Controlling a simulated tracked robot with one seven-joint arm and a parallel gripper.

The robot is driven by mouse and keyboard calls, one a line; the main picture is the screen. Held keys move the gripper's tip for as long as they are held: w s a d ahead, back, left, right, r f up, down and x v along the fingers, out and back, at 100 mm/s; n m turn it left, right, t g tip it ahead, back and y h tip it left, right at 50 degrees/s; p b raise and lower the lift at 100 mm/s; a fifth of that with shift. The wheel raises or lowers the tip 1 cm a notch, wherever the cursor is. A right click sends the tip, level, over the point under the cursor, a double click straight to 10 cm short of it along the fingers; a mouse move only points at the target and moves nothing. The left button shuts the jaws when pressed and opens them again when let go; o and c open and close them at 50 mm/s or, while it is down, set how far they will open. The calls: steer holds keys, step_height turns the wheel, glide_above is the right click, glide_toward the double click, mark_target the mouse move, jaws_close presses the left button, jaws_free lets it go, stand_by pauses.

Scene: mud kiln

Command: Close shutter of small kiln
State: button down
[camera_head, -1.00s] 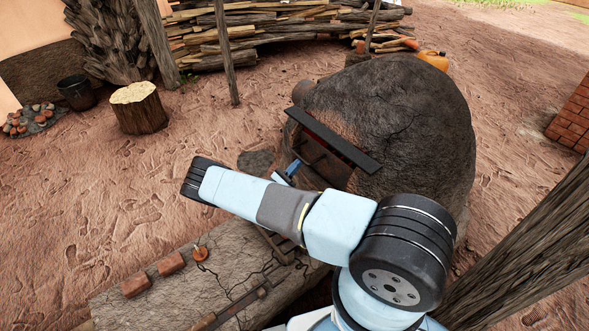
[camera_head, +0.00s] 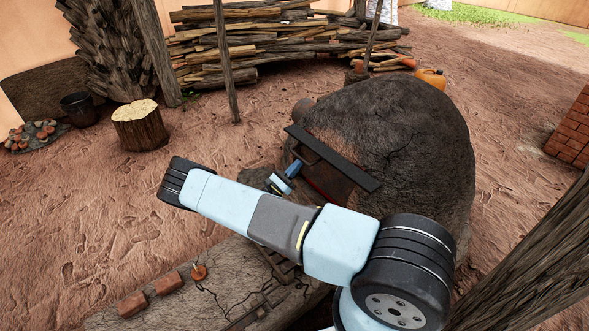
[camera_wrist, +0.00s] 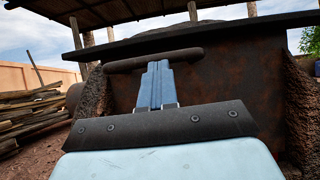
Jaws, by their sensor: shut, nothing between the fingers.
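The small kiln (camera_head: 405,135) is a dark, cracked mud dome in the head view. Under its dark metal lintel (camera_head: 340,162) is the rusty shutter (camera_head: 332,180), partly hidden by my arm. In the wrist view the brown shutter (camera_wrist: 235,80) fills the middle, with a dark horizontal bar handle (camera_wrist: 185,56) across it. My gripper (camera_head: 295,166) is at the kiln's front, just below the lintel. Its blue fingers (camera_wrist: 158,68) are shut together, with their tips at the handle's underside. I cannot tell whether they touch it.
A cracked mud bench (camera_head: 225,290) with bricks (camera_head: 132,303) lies in front. A wooden post (camera_head: 535,245) stands close at right. A stump (camera_head: 138,122) and woodpile (camera_head: 240,45) are farther back. Bare ground at left is open.

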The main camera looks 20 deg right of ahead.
steer(key=f+v, duration=0.1)
steer(key=v, duration=0.5)
steer(key=d+f+v, duration=0.1)
steer(key=v, duration=0.5)
steer(key=shift+w+f, duration=0.2)
steer(key=shift+f, duration=0.3)
steer(key=s+d+r+m+g+y, duration=0.25)
steer(key=r+m+g+y, duration=0.25)
steer(key=r, duration=0.7)
steer(key=s+d+r+m+g+y, duration=0.2)
steer(key=d+r+m+g+y, duration=0.3)
steer(key=r, duration=0.8)
steer(key=s+d+r+m+g+y, duration=0.1)
steer(key=s+r+m+g+y, duration=0.4)
steer(key=r, duration=0.7)
steer(key=s+r+m+t+y, duration=0.45)
steer(key=s+r, duration=0.65)
steer(key=r, duration=0.4)
steer(key=s+r+m+t+y, duration=0.1)
steer(key=s+r+t, duration=0.2)
steer(key=s, duration=0.4)
steer(key=s+r+m+t+y, duration=0.2)
steer(key=s+r+t, duration=0.1)
steer(key=s, duration=0.5)
steer(key=shift+a+r, duration=0.35)
steer(key=shift+a, duration=0.1)
